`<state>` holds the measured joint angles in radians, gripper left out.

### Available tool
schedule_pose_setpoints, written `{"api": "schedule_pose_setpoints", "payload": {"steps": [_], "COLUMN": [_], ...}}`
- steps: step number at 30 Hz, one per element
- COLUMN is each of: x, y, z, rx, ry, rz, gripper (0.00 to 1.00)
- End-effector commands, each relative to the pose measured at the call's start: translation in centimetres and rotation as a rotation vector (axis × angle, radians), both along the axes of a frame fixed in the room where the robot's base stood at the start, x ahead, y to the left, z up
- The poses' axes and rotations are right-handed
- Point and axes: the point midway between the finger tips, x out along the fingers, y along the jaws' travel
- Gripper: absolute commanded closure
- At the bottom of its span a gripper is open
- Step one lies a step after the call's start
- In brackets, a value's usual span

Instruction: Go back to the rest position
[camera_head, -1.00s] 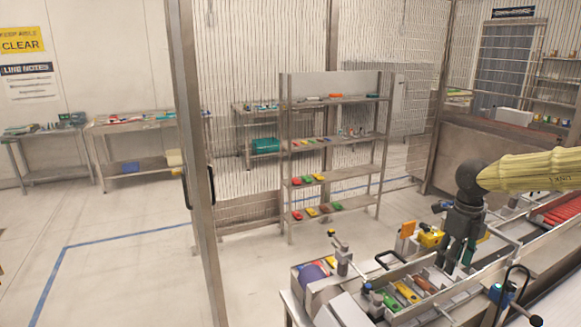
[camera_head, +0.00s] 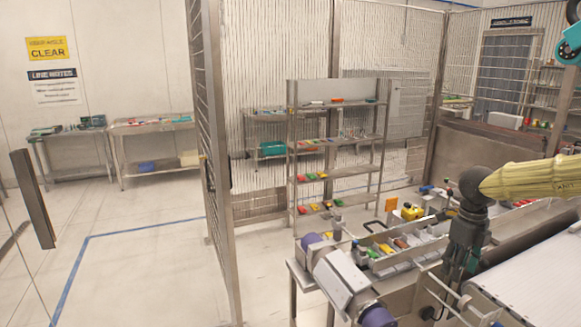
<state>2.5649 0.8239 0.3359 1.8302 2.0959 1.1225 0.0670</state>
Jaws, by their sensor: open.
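My gripper (camera_head: 462,262) shows at the right in the head view, at the end of my yellow-sleeved arm. It points down, open and empty, in front of the workbench and beside the white conveyor surface (camera_head: 530,290). Its fingertips are small and dark against the background. The workbench (camera_head: 400,268) holds a long tray with several small coloured parts just left of my gripper. No part is seen between the fingers.
A metal shelf (camera_head: 336,172) with rows of coloured items stands behind the bench. A mesh fence post (camera_head: 212,170) rises left of it. Two side tables (camera_head: 155,125) stand by the far wall. The floor (camera_head: 140,260) at left is clear.

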Motion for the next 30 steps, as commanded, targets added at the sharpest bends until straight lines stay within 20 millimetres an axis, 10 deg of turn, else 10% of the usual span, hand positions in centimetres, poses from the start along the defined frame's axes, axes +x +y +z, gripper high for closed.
{"api": "schedule_pose_setpoints", "payload": {"steps": [17, 30], "x": [-1.4, -6.3], "y": [-0.4, 3.8], "z": [-10.5, -25.8], "rx": [-0.326, -0.611], "ry": [0.048, 0.117], "rz": [0.347, 1.131], "gripper": [0.51, 0.51]}}
